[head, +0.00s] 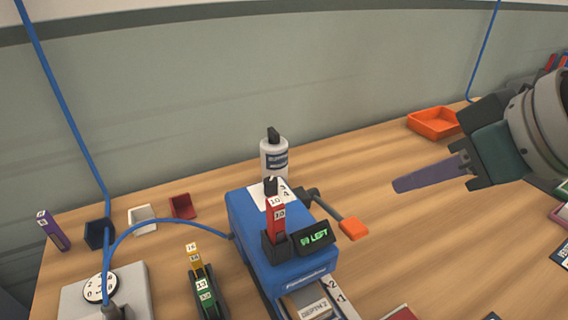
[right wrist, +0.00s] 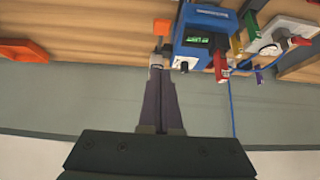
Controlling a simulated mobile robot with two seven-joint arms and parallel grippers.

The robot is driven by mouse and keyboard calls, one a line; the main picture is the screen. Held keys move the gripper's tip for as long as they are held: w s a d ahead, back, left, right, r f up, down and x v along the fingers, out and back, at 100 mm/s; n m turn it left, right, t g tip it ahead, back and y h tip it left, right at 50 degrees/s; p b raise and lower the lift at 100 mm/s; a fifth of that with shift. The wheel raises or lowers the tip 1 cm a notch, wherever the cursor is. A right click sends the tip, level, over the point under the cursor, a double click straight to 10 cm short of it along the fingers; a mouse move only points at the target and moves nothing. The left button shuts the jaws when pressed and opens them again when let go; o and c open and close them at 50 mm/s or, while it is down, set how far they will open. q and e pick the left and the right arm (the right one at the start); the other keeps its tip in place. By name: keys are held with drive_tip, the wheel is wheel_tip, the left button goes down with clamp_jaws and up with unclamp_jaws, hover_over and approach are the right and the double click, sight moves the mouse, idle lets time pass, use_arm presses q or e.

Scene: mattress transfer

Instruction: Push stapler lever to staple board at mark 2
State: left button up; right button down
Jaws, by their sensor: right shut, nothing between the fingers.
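The blue stapler (head: 252,212) stands at the bottom middle of the head view; its small screen (head: 314,236) reads "LEFT" in green. Its lever, a grey arm with an orange paddle (head: 354,228), sticks out to the right. The paddle also shows in the right wrist view (right wrist: 162,27). A piece marked "DEPTH 2" (head: 316,310) lies at the stapler's front, beside labels 2 and 1; the board cannot be clearly told from it. My right gripper (head: 398,186) is shut and empty, above the table, right of the stapler and apart from the paddle. My left gripper is not in view.
A white bottle (head: 274,158) stands behind the stapler. An orange tray (head: 433,123) is at the back right. A grey box with a dial (head: 72,302) and numbered coloured blocks stand left, with a blue cable running across.

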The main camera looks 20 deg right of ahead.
drive_tip(key=b, duration=0.2)
hover_over(350, 221)
drive_tip(key=s, duration=0.2)
wheel_tip(350, 221, down, 8)
drive_tip(key=shift+s+d+r, duration=0.15)
drive_tip(key=shift+r, duration=0.05)
wheel_tip(350, 221, down, 3)
drive_tip(key=shift+f, duration=0.2)
drive_tip(key=shift+s+f, duration=0.1)
drive_tip(key=shift+f, duration=0.3)
